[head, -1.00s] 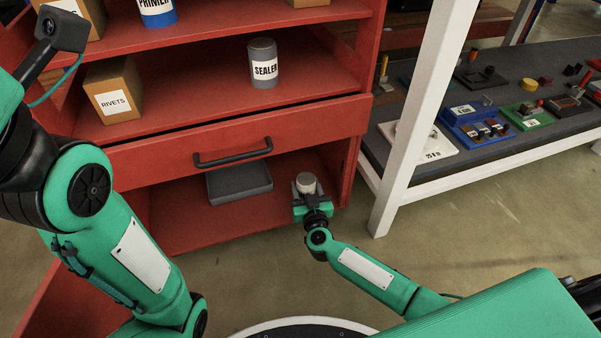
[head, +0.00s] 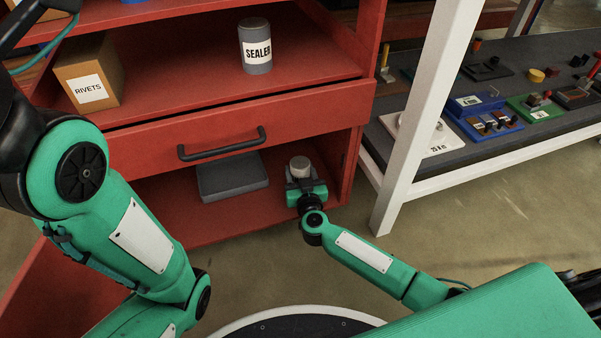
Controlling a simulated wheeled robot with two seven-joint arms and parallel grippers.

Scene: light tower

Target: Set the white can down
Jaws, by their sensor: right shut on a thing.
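The white can (head: 300,162) is in the lower compartment of the red cabinet, near its right wall. Its pale top shows, and its lower part is hidden by my right gripper (head: 301,178). The right gripper is shut on the can from the front. I cannot tell whether the can's base touches the compartment floor (head: 235,219). My left arm fills the left side of the head view, but its gripper is outside the picture.
A grey tray (head: 232,177) lies left of the can. The closed drawer with a black handle (head: 222,145) overhangs the compartment. A grey SEALER can (head: 255,46) and a RIVETS box (head: 88,74) stand on the shelf above. A white-framed workbench (head: 408,118) is at the right.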

